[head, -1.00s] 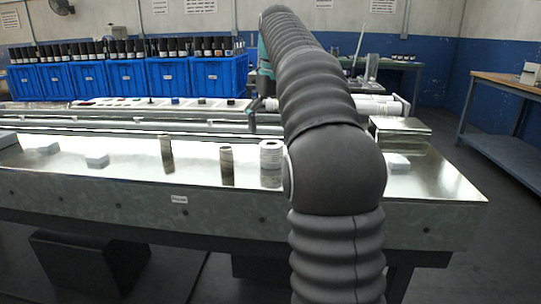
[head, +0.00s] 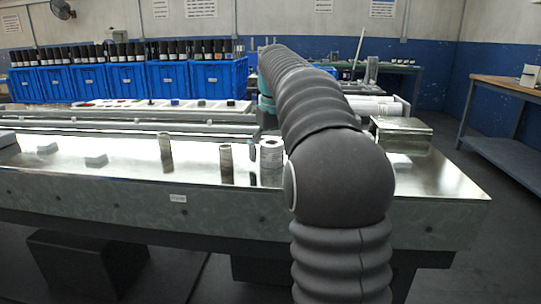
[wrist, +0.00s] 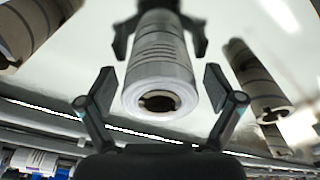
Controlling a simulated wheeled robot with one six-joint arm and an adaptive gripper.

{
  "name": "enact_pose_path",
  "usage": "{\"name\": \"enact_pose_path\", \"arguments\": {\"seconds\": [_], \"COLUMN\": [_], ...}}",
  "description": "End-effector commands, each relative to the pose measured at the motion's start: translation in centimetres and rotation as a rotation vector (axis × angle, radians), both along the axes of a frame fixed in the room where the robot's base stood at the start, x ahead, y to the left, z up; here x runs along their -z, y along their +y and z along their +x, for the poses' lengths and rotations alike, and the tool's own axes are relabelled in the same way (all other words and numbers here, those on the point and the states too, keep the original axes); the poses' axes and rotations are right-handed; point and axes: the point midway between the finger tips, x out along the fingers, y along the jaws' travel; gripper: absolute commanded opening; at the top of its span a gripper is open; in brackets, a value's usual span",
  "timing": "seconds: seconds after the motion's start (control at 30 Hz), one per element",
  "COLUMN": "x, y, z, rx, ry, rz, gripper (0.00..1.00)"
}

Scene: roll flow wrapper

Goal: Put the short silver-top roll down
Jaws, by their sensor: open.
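The pale grey roll (head: 271,154) stands upright on the shiny metal table at the right end of a row of three rolls. In the wrist view this roll (wrist: 160,90), with a dark hole in its silvery end, is between the fingers. My gripper (wrist: 160,82) is open, with gaps visible between the fingers and the roll on both sides. In the head view my arm hides most of the gripper. A shorter brownish roll (head: 226,164) and a slim brownish roll (head: 165,149) stand to the left. I cannot tell for sure which is the task's roll.
Brownish rolls flank the gripper in the wrist view, one at right (wrist: 256,85) and one at upper left (wrist: 32,30). Behind are a conveyor rail and blue bins (head: 127,79). The table's front left is clear.

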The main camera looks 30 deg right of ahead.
Motion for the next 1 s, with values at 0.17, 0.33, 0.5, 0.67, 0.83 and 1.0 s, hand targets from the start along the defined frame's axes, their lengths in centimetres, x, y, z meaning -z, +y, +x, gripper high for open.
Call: {"name": "enact_pose_path", "arguments": {"seconds": [0.17, 0.33, 0.5, 0.67, 0.83, 1.0], "x": [0.0, 0.0, -0.1, -0.3, -1.4, -2.8], "y": [0.0, 0.0, 0.0, 0.0, 0.1, 0.2], "z": [0.0, 0.0, 0.0, 0.0, 0.0, 0.1], "rx": [0.0, 0.0, 0.0, 0.0, -0.001, -0.004], "ry": [0.0, 0.0, 0.0, 0.0, -0.001, -0.002], "rz": [0.0, 0.0, 0.0, 0.0, 0.0, 0.0], "gripper": [0.62, 0.2, 0.14, 0.14, 0.14, 0.14]}}
